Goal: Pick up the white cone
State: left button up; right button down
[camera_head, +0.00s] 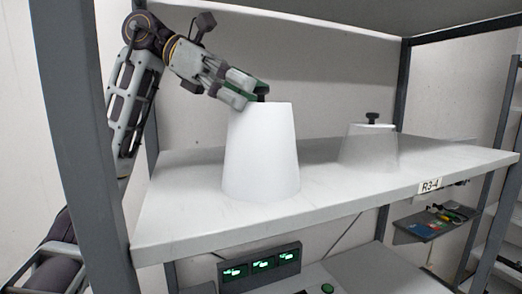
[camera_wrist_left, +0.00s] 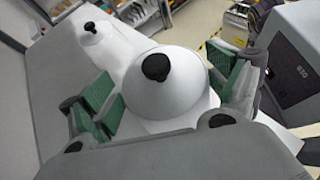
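A large white cone (camera_head: 262,155) with a flat top and a black knob (camera_head: 262,97) stands upright on the shelf. My left gripper (camera_head: 257,92) is at its top, coming in from the upper left. In the left wrist view the white cone (camera_wrist_left: 180,98) and its black knob (camera_wrist_left: 157,67) lie between the two green-padded fingers, which are spread wide. The gripper is open, and I cannot tell whether a finger touches the cone. My right gripper is not in view.
A smaller pale cone (camera_head: 370,148) with a black knob stands farther right on the white shelf (camera_head: 330,190). Grey posts frame the shelf, and a panel roofs it over. A box with green displays (camera_head: 260,264) sits below. The shelf's right end is clear.

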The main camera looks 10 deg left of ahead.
pick_arm(q)
jog(key=c, duration=0.7)
jog(key=shift+o, duration=0.2)
jog(key=shift+r, duration=0.15)
notch_tip(320, 180, up, 10)
dwell(0.5)
dwell(0.5)
